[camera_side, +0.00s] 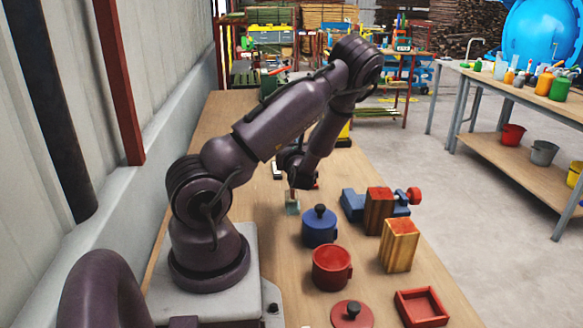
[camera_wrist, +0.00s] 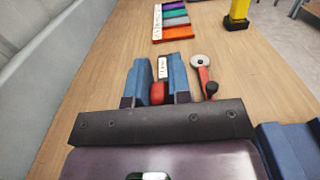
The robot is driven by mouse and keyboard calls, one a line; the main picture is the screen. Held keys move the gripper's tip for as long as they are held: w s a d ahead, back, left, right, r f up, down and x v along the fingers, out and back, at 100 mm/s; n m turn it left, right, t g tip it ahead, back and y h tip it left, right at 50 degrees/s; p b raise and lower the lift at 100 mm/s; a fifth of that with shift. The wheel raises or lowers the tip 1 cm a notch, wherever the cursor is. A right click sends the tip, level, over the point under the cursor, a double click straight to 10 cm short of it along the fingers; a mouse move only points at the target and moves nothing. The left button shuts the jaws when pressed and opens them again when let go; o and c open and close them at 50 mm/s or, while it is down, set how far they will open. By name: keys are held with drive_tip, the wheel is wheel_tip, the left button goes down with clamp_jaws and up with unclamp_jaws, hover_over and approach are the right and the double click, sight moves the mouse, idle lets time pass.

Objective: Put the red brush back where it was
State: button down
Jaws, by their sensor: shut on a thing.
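My gripper (camera_wrist: 158,80) has two blue fingers in the wrist view, shut on a small red piece, which I take to be the red brush (camera_wrist: 157,93). A white piece with dark print (camera_wrist: 163,68) shows just beyond it between the fingers; I cannot tell if it is part of the brush. In the side view my gripper (camera_side: 293,203) is low over the table behind the blue pot, and the held brush cannot be made out there.
A red-handled tool with a white round head (camera_wrist: 201,64) lies close right of the fingers. Coloured labelled strips (camera_wrist: 175,22) lie farther ahead.

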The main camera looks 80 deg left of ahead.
drive_tip(key=shift+f, duration=2)
drive_tip(key=c, duration=1.1)
unclamp_jaws()
drive_tip(key=shift+o, duration=0.2)
